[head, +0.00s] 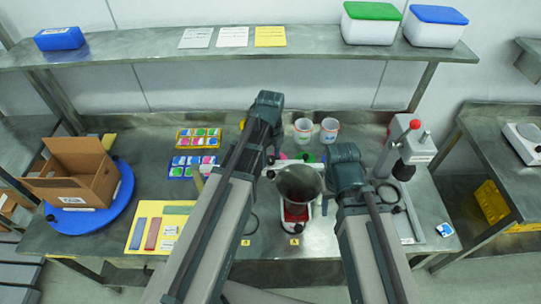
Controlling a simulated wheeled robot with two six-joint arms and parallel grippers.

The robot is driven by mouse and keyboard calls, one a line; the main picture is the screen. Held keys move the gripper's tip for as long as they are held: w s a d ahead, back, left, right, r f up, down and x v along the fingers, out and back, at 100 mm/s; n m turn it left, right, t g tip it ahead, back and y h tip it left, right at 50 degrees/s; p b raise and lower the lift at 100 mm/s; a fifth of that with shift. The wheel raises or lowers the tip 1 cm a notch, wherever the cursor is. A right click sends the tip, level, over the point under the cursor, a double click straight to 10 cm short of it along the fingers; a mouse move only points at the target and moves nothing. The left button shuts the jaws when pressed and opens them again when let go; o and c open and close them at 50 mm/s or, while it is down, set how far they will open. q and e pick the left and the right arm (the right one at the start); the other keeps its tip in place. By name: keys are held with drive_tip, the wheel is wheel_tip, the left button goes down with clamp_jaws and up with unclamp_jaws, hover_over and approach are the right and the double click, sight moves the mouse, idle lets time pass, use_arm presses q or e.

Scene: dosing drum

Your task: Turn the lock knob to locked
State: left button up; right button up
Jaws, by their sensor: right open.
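A dark grey drum-like vessel (298,184) stands at the front middle of the bench, above a red and white base (295,213). My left gripper (270,172) is at the vessel's left side, close to its rim. Its fingers are small and partly hidden by my arm, so their opening is unclear. My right gripper (327,190) is open at the vessel's right side. I cannot tell whether either gripper touches the vessel. I cannot make out the lock knob or its position; my grippers cover both sides of the vessel.
A lever press (404,150) with a red ball stands at the right. Two white mugs (303,129) stand behind the vessel. At the left are a cardboard box (80,172) on a blue turntable (118,202) and a yellow mat (146,208). A shelf (290,48) runs above.

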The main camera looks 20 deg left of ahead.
sight(271, 159)
use_arm(q)
drive_tip(key=shift+o, duration=0.2)
drive_tip(key=shift+r, duration=0.15)
wheel_tip(271, 159, up, 14)
drive_tip(key=p, duration=1.3)
drive_tip(key=shift+f+p, duration=0.2)
drive_tip(key=shift+p, duration=0.2)
